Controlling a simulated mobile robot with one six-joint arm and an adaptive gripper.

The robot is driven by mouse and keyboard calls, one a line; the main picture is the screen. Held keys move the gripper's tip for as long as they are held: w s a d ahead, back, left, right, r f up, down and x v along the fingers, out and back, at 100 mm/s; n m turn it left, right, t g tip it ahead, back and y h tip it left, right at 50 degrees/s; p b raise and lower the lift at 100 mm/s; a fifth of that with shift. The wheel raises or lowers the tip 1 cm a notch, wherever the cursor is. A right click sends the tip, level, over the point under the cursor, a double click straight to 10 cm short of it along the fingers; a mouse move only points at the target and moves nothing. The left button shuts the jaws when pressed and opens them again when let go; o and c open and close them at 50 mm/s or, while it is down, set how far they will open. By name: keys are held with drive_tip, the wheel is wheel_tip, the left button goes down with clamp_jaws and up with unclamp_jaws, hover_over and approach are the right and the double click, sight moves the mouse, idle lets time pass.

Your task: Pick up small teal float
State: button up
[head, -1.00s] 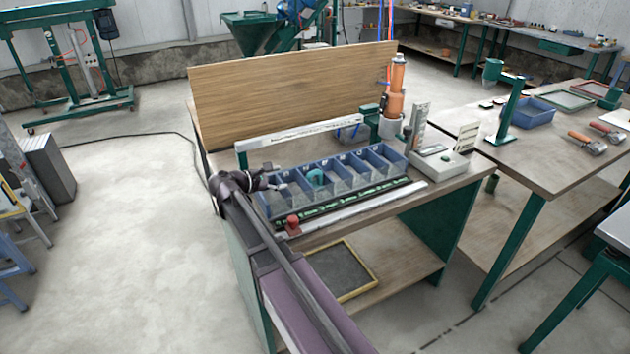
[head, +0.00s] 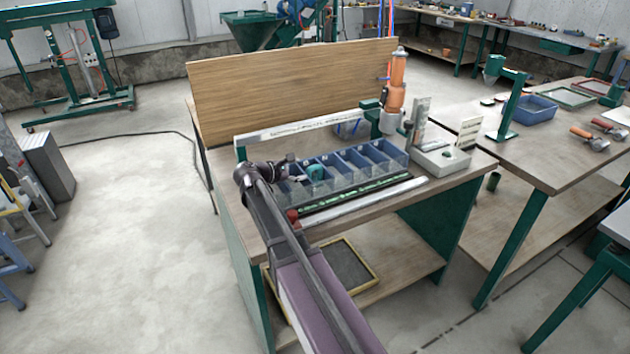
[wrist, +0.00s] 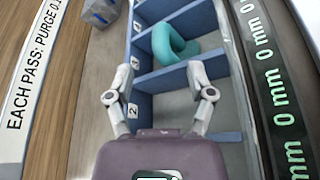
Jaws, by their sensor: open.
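The small teal float (wrist: 172,45) is a curved, hook-like piece lying in one compartment of the blue divided bin (wrist: 195,18). In the head view the float (head: 315,173) shows near the left part of the bin row (head: 365,168). My gripper (wrist: 160,72) is open and empty, its two fingers spread. In the wrist view the float appears ahead of the fingertips, slightly right of their middle. A blue divider lies between the fingers, just before the float's compartment. In the head view my arm hides the left end of the bins.
A strip with green "0 mm" displays (wrist: 275,90) runs along the bins' front. A white labelled bar (head: 300,128) runs behind them. A small blue-grey block (wrist: 100,11) lies beside the bins. An orange-topped device (head: 396,90) stands at the right.

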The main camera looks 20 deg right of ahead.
sight(310, 167)
drive_tip(key=shift+w+d+f, duration=0.1)
drive_tip(key=shift+d+f, duration=0.05)
drive_tip(key=shift+d, duration=0.3)
drive_tip(key=shift+f+b+x, duration=0.25)
drive_tip(key=shift+b+x, duration=0.75)
drive_tip(key=shift+x, duration=1.3)
drive_tip(key=shift+w+d, duration=0.2)
clamp_jaws()
